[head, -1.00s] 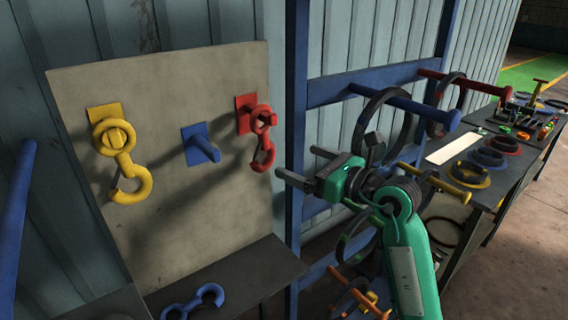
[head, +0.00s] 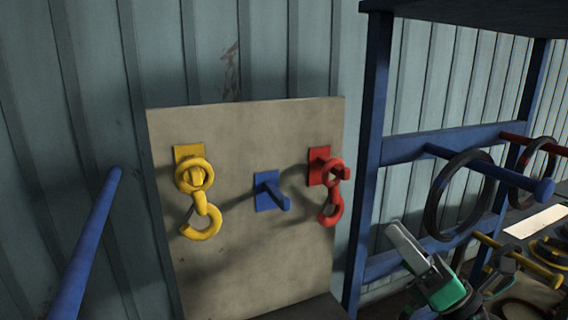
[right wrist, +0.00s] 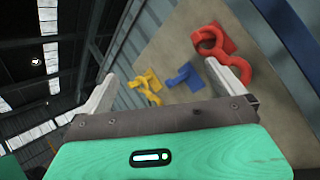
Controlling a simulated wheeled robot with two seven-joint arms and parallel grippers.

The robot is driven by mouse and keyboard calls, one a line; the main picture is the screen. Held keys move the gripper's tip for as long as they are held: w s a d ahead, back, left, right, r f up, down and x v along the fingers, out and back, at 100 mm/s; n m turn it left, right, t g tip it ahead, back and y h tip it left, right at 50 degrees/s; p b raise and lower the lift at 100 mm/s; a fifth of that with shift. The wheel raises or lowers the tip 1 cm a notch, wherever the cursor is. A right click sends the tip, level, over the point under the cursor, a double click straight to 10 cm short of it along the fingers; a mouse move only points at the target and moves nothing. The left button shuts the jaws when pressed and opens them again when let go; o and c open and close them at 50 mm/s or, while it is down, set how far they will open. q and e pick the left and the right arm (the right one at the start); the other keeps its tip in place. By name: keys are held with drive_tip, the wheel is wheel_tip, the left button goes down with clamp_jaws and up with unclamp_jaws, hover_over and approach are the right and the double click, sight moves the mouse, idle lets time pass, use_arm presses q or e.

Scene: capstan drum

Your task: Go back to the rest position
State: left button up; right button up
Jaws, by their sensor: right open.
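My right gripper (head: 400,265) is at the lower right of the head view, in front of the blue rack and right of the grey board (head: 250,240). In the right wrist view its two fingers are wide apart with nothing between them (right wrist: 162,72). A yellow hook (head: 203,212) hangs on the board's left peg and a red hook (head: 331,205) on its right peg. The blue peg (head: 272,192) between them is bare. The wrist view also shows the red hook (right wrist: 232,62), blue peg (right wrist: 186,76) and yellow hook (right wrist: 148,86). My left gripper is not in view.
A blue rack post (head: 370,150) stands just right of the board. Black rings (head: 437,200) hang on long rack pegs behind and right of my right gripper. A blue bar (head: 85,245) slants at the left. A bench with yellow rings lies at the far right.

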drive_tip(key=d+f+m+t+h, duration=0.3)
drive_tip(key=d+f+m+h, duration=0.15)
drive_tip(key=m+h, duration=0.75)
drive_tip(key=d+f+m+t+h, duration=0.35)
drive_tip(key=d+m+h, duration=0.4)
drive_tip(key=m, duration=0.75)
drive_tip(key=s+f+m+g+h, duration=0.35)
drive_tip(key=f+m+g, duration=0.5)
drive_tip(key=f, duration=0.85)
drive_tip(key=s+a+f+g+y, duration=0.35)
drive_tip(key=s+f+g, duration=0.25)
drive_tip(key=s+f, duration=0.3)
drive_tip(key=s+a+f+g+y, duration=0.3)
drive_tip(key=s+a+f+g, duration=0.25)
drive_tip(key=s+f, duration=0.4)
wheel_tip(320, 180, down, 32)
drive_tip(key=s+g, duration=0.2)
drive_tip(key=s+d+f, duration=0.2)
drive_tip(key=s+f, duration=0.7)
drive_tip(key=s+d+f+g, duration=0.1)
drive_tip(key=s+d+f, duration=0.1)
drive_tip(key=s+f, duration=0.7)
drive_tip(key=shift+f, duration=0.25)
